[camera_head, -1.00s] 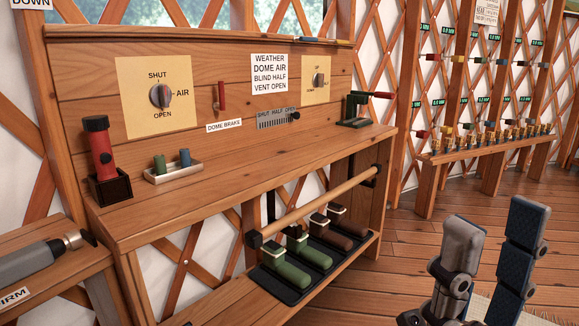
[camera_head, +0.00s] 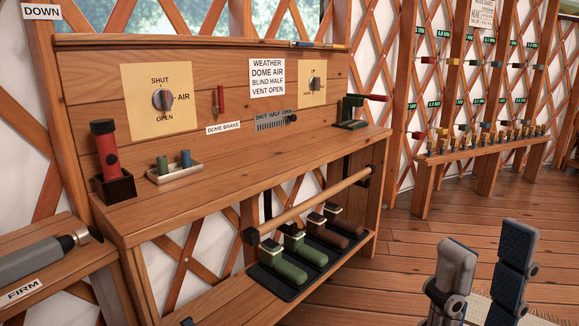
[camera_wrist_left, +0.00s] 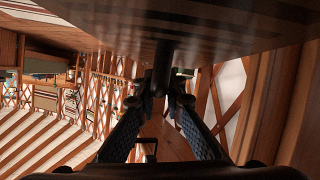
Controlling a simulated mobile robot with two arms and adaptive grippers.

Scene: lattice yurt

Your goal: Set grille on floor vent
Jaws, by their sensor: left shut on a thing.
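In the left wrist view the two fingers of my left gripper (camera_wrist_left: 163,92) close on a dark stem (camera_wrist_left: 163,62). The stem joins a broad, flat brown piece with stripes (camera_wrist_left: 215,28) across the top of that view; it looks like the grille, seen too close to be sure. My right gripper (camera_head: 484,265) is at the lower right of the head view, its two fingers apart with nothing between them. I cannot make out the floor vent in either view.
A wooden bench (camera_head: 250,175) with dials fills the left and middle of the head view. Plank floor (camera_head: 400,265) lies open to the right, below a wall shelf (camera_head: 480,150).

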